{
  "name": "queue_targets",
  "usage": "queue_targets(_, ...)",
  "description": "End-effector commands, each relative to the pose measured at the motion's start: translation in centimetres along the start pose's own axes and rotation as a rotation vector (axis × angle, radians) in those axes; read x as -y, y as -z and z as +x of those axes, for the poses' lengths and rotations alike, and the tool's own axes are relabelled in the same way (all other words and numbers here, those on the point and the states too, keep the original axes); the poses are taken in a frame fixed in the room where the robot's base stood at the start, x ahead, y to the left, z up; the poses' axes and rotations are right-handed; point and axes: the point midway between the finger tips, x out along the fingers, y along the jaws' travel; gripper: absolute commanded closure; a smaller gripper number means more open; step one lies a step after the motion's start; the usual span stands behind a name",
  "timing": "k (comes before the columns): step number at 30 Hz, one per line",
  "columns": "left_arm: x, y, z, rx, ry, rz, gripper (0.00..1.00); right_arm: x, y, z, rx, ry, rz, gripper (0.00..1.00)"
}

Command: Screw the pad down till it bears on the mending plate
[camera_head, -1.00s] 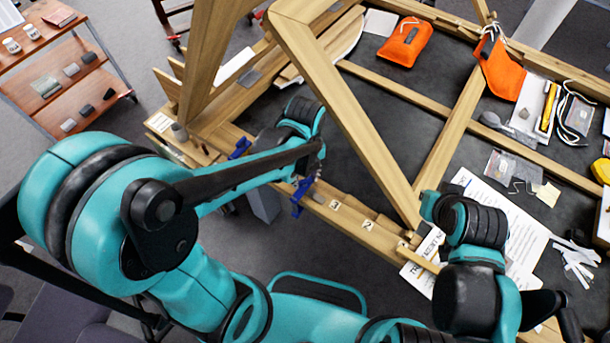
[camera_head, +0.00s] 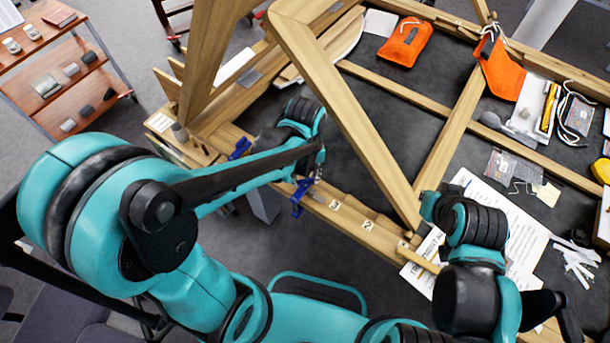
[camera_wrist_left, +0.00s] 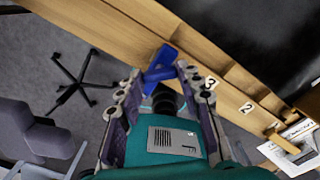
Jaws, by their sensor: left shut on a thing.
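A blue clamp (camera_head: 300,197) sits on the front wooden rail (camera_head: 360,222), beside the number 3 label. It shows large in the left wrist view (camera_wrist_left: 162,64), at the rail's edge. My left gripper (camera_head: 313,172) is at this clamp, with its two fingers on either side of the clamp's lower part in the wrist view (camera_wrist_left: 158,80). It is shut on the clamp, but which part it grips is hard to see. A dark round part shows between the fingers. The pad and mending plate cannot be made out. My right gripper is not visible.
A second blue clamp (camera_head: 240,148) is farther left on the frame. A slanting wooden beam (camera_head: 345,110) rises close to my left wrist. Papers (camera_head: 500,225), orange pouches (camera_head: 405,42) and small tools lie on the right. A shelf cart (camera_head: 70,75) stands at far left.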

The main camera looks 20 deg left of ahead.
Motion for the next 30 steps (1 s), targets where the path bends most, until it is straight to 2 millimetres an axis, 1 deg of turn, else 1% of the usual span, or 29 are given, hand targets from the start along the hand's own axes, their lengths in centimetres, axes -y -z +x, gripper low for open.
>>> queue_targets(1, 0.0, -0.1, -0.1, 0.002, 0.0, -0.001, 0.62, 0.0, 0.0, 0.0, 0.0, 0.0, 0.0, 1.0)
queue_targets(2, 0.0, -0.1, -0.1, 0.002, 0.0, -0.001, 0.54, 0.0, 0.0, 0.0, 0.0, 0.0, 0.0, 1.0)
queue_targets(3, 0.0, -0.1, -0.1, 0.002, 0.0, -0.001, 0.43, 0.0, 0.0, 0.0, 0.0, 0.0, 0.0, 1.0)
queue_targets(11, 0.0, 0.0, 0.0, 0.001, 0.0, -0.001, 0.43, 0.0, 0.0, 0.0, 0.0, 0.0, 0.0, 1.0)
queue_targets(14, 0.0, 0.0, -0.3, 0.001, 0.0, -0.001, 0.43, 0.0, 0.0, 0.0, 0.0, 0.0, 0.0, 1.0)
queue_targets(17, 0.0, 0.0, -1.3, 0.001, 0.0, -0.001, 0.43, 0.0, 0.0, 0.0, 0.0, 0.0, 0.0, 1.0)
queue_targets(24, 0.0, 0.0, -5.2, 0.001, 0.0, -0.001, 0.43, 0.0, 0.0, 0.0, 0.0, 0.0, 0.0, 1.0)
queue_targets(27, 0.0, -0.1, -6.4, 0.001, 0.0, -0.001, 0.43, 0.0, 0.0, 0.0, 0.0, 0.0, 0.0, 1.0)
queue_targets(30, 0.0, -0.1, -7.2, 0.001, 0.0, -0.001, 0.43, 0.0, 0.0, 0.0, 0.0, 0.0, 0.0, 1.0)
